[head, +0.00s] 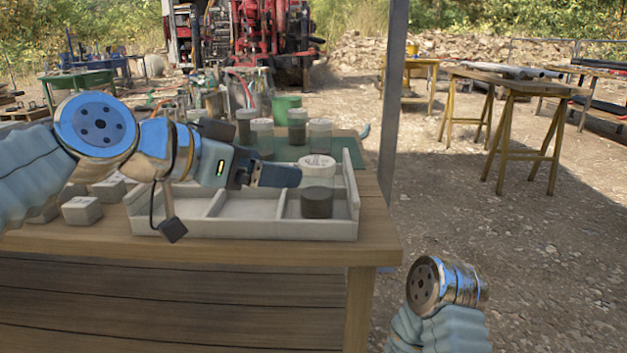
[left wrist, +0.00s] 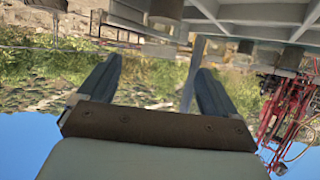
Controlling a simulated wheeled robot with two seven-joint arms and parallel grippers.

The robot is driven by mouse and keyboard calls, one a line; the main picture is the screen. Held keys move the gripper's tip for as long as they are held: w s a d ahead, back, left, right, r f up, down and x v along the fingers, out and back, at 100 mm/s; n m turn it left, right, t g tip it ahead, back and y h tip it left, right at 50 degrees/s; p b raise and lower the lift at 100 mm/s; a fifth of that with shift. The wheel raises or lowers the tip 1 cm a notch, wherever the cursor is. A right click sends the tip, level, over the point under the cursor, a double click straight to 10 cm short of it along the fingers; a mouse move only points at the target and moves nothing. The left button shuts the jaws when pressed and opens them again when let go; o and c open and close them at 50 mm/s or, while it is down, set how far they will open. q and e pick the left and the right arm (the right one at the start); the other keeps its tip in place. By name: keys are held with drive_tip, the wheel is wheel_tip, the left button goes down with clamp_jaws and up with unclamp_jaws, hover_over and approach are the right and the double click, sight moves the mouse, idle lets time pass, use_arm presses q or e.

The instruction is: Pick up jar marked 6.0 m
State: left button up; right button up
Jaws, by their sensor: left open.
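A clear jar with a white lid and dark mud in its lower part (head: 317,203) stands in the right compartment of a pale divided tray (head: 240,228). Several similar jars stand behind the tray, among them one at the left (head: 246,128), one beside it (head: 262,136), one further right (head: 297,127) and one at the right (head: 320,137). I cannot read any depth marking. My left gripper (head: 285,177) points right, over the tray and close to the left of the jar in it. Its fingers are spread and empty in the left wrist view (left wrist: 158,72). My right gripper is out of view.
The tray's other compartments look empty. Pale blocks (head: 82,210) lie left of it on the wooden table (head: 300,252). A green container (head: 286,106) stands behind the jars. A grey post (head: 393,100) rises just past the table's right end. Open gravel lies right.

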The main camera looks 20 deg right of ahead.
sight(306, 165)
use_arm(q)
drive_tip(key=x, duration=0.6)
drive_tip(key=shift+p, duration=0.35)
drive_tip(key=x, duration=0.3)
drive_tip(key=r+x, duration=0.1)
drive_tip(key=x, duration=0.1)
drive_tip(key=shift+w+d+f+p, duration=0.1)
drive_tip(key=shift+w+d+p, duration=0.05)
drive_tip(key=shift+d+p, duration=0.15)
drive_tip(key=c, duration=1.5)
drive_tip(key=shift+o, duration=0.2)
